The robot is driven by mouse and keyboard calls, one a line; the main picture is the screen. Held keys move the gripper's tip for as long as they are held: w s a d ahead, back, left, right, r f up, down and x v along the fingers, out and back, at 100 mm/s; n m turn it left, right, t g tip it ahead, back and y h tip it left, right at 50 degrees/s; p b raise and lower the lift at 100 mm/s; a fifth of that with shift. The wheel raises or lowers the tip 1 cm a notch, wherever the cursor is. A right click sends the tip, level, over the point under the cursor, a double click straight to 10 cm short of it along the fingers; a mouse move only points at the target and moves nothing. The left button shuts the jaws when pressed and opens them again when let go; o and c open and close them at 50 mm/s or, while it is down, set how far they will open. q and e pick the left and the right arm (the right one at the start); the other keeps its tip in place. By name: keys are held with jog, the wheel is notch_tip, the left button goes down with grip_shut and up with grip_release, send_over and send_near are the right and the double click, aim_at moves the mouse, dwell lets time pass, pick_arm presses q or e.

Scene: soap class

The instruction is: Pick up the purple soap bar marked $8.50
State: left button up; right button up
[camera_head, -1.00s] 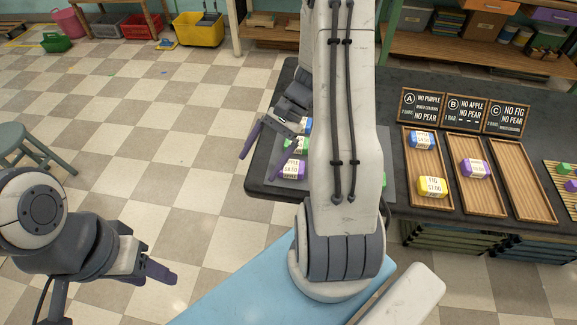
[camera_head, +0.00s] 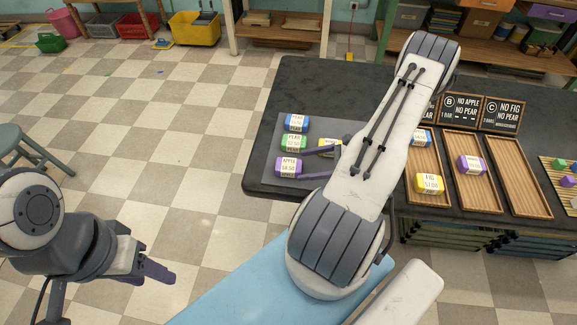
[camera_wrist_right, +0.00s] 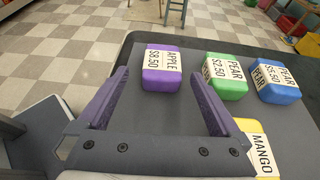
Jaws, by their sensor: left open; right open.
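The purple soap bar (camera_head: 288,168) lies on a grey mat at the left end of the dark table. Its label reads APPLE $8.50, clearest in the right wrist view (camera_wrist_right: 161,71). My right gripper (camera_head: 313,162) is open and empty, with its fingers pointing left toward the bar. In the right wrist view its purple fingers (camera_wrist_right: 163,93) are spread, and the bar sits beyond the tips, between their lines. My left gripper (camera_head: 155,273) hangs over the floor at lower left, far from the table; it is open and empty.
Beside the bar are a green PEAR soap (camera_head: 293,143), a blue PEAR soap (camera_head: 296,122) and a yellow MANGO soap (camera_wrist_right: 262,150). Wooden trays to the right hold a yellow FIG soap (camera_head: 429,183), a blue one and a purple one (camera_head: 471,165).

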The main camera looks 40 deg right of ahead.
aim_at(296, 165)
jog(key=p+x, duration=0.1)
jog(key=x, duration=0.4)
jog(key=shift+w+f, duration=0.1)
jog(key=shift+w, duration=0.1)
jog(key=c, duration=1.5)
